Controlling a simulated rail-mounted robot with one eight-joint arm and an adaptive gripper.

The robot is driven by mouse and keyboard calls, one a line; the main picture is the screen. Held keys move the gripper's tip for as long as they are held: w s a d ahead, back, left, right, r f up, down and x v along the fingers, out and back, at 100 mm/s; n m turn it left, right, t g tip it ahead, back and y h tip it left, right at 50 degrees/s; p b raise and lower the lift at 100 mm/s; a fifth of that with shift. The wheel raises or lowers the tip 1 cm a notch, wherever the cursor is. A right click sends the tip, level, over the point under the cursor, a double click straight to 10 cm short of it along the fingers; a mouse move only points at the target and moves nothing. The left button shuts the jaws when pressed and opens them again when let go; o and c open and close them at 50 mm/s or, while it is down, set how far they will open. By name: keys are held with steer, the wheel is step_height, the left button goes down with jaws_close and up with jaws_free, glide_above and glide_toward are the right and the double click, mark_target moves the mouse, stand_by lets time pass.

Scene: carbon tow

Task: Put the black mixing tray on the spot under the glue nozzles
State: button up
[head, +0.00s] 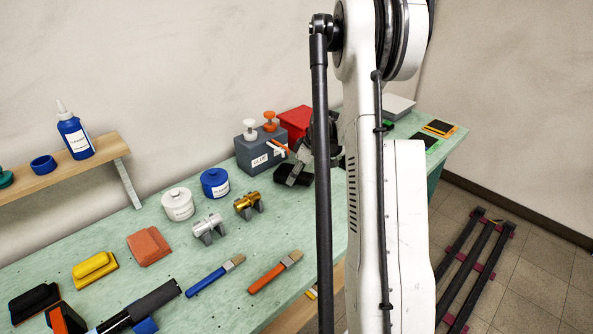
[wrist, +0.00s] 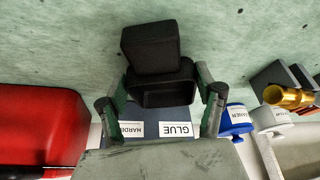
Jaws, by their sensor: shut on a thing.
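The black mixing tray (wrist: 163,98) is between the two fingers of my gripper (wrist: 160,85) in the wrist view, and the gripper is shut on it. A black block-like shape (wrist: 149,46) adjoins the tray; I cannot tell if it is part of it. In the head view the tray (head: 291,174) is low over the green bench, in front of the grey glue dispenser (head: 258,154) with its white and orange pump heads. I cannot tell whether it touches the bench. The white and orange nozzles (head: 280,146) are close above it. The spot under them is hidden.
A red box (head: 295,121) stands behind the dispenser. A white jar (head: 178,204), blue jar (head: 215,183), silver roller (head: 208,228) and gold roller (head: 248,205) stand to the left. Two brushes (head: 215,276) (head: 275,272) lie in front. My arm hides part of the bench.

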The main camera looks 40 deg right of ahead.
steer(key=shift+f, duration=0.25)
stand_by(0.4)
steer(key=o, duration=1.7)
steer(key=shift+o, duration=0.2)
steer(key=shift+r, duration=0.15)
steer(key=v, duration=1.1)
steer(key=shift+s+r, duration=0.2)
steer(key=shift+r, duration=0.2)
